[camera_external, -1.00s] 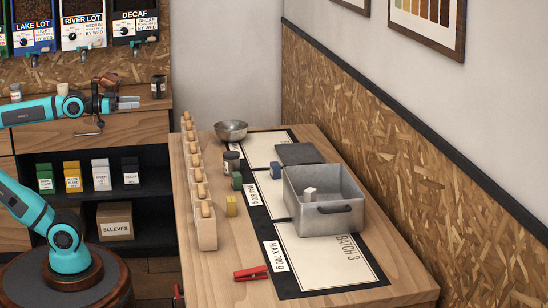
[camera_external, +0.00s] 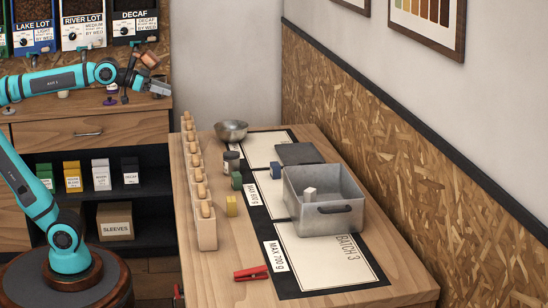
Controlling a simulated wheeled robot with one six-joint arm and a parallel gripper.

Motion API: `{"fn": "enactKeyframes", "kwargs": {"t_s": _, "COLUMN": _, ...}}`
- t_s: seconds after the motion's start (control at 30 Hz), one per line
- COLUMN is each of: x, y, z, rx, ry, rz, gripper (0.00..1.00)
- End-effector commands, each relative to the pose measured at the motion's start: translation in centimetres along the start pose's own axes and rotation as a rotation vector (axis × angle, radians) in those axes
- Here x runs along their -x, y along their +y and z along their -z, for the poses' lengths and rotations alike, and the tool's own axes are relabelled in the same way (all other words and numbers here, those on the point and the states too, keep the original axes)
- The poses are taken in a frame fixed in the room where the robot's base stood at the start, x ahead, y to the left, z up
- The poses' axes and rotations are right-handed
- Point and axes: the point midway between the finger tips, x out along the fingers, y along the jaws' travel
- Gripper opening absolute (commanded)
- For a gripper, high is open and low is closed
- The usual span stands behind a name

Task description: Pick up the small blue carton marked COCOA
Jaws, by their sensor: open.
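My gripper (camera_external: 166,91) is at upper left, in front of the dispenser counter and short of the table's far left corner. It is open, tilted toward the right, with nothing seen between its fingers. It is well apart from the blue item.
A row of wooden pegs (camera_external: 207,231) lines the table's left edge. Near it are a steel bowl (camera_external: 231,130), a jar (camera_external: 231,162), a green block (camera_external: 237,181) and a yellow block (camera_external: 231,206). A red clip (camera_external: 251,273) lies at front. A wall bounds the right.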

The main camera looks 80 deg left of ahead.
Motion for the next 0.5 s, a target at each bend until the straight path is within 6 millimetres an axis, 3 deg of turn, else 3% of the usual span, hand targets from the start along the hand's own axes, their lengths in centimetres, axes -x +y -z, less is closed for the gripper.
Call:
{"fn": "enactKeyframes", "kwargs": {"t_s": 0.2, "x": -4.8, "y": 0.9, "z": 2.9, "rx": 0.015, "ry": -0.152, "rz": -0.005, "gripper": 0.64}}
{"fn": "enactKeyframes", "kwargs": {"t_s": 0.5, "x": -11.4, "y": 2.4, "z": 5.8, "rx": 0.032, "ry": -0.358, "rz": -0.006, "gripper": 0.64}}
